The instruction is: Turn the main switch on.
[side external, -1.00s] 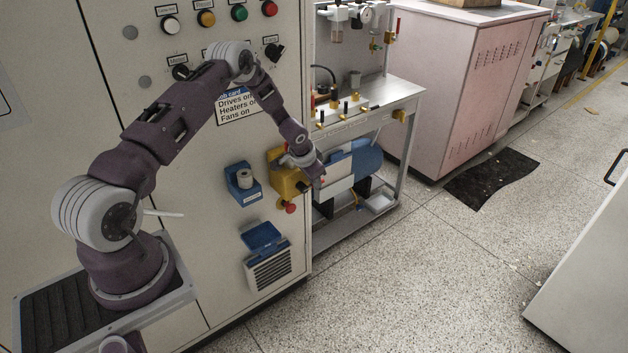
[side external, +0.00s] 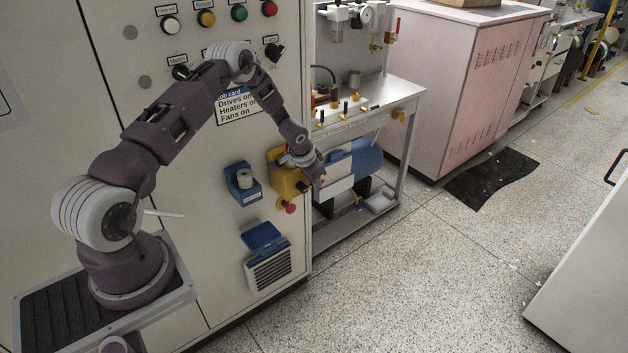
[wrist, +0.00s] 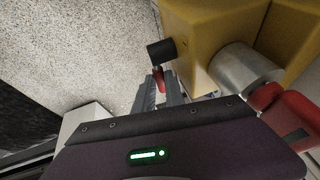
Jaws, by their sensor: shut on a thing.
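A yellow switch box (side external: 285,182) is fixed to the right edge of the cabinet front. My gripper (side external: 319,178) is at the right side of the box. The handle's lower part is hidden between the fingers.
A blue holder (side external: 243,182) is left of the box. A metal bench (side external: 385,97) stands to the right.

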